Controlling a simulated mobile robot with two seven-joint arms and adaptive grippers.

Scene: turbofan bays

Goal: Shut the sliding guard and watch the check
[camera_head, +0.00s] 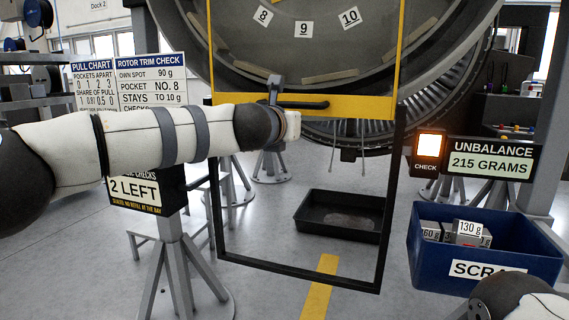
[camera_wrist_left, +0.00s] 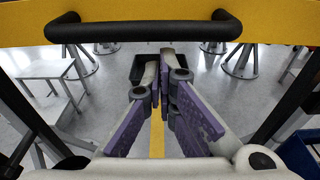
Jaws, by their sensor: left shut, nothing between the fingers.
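The sliding guard is a yellow frame (camera_head: 365,107) with a black handle (camera_head: 302,102) on its lower bar, in front of the round fan casing. Below it an open black frame (camera_head: 383,220) hangs down. My left gripper (camera_head: 280,120) is at the guard's lower bar, by the handle's left end. In the left wrist view its fingers (camera_wrist_left: 163,75) are shut and empty, and the handle (camera_wrist_left: 145,27) crosses above them; contact is unclear. The check lamp (camera_head: 429,146) glows orange-white. The display (camera_head: 491,160) reads UNBALANCE 215 GRAMS. My right gripper is out of view; part of that arm shows bottom right.
A blue scrap bin (camera_head: 485,262) with labelled weights stands at the right. A black tray (camera_head: 340,228) lies on the floor behind the frame. A sign on a stand (camera_head: 148,190) reads 2 LEFT. Rotor trim and pull charts (camera_head: 150,80) stand at the left.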

